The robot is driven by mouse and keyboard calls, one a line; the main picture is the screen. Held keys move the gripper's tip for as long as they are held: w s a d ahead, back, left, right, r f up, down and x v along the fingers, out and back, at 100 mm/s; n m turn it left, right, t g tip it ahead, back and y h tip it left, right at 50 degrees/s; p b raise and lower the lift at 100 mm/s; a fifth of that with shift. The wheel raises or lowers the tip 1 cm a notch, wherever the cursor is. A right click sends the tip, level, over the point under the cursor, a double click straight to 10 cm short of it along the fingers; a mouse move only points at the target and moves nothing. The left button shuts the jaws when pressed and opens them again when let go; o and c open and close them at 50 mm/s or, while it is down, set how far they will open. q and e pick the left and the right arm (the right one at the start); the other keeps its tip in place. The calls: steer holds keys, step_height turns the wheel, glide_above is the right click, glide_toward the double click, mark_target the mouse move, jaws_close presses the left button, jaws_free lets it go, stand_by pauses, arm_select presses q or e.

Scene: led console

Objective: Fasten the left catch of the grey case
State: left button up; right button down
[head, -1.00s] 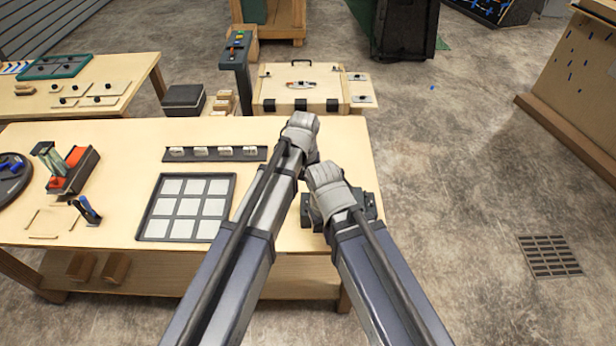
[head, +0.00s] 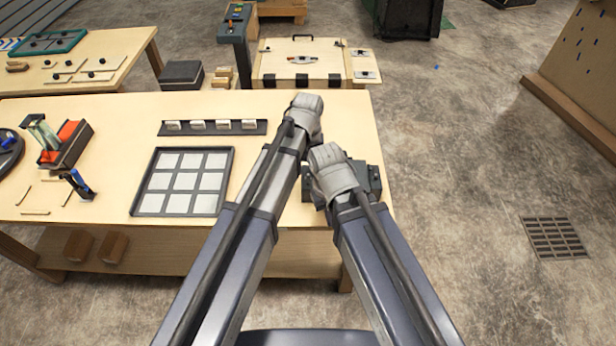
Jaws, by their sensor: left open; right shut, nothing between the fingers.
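A dark grey case-like object (head: 371,178) sits at the right end of the near table, mostly hidden behind my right gripper and arm. It seems to be the grey case; its catches cannot be made out. My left gripper (head: 307,104) is over the table's far edge, above and beyond the grey object in the picture. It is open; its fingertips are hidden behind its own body. My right gripper (head: 328,160) is shut and empty, in front of the grey object's left part. Whether it touches it cannot be told.
The near table (head: 110,120) bears a dark tray with pale squares (head: 183,180), a black rail with white blocks (head: 212,127) and a red-and-black device (head: 66,145) at left. A wooden case with dark catches (head: 275,65) stands beyond. Open floor lies to the right.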

arm_select(q)
steer(key=shift+f+b, duration=0.4)
steer(key=shift+f, duration=0.45)
jaws_close()
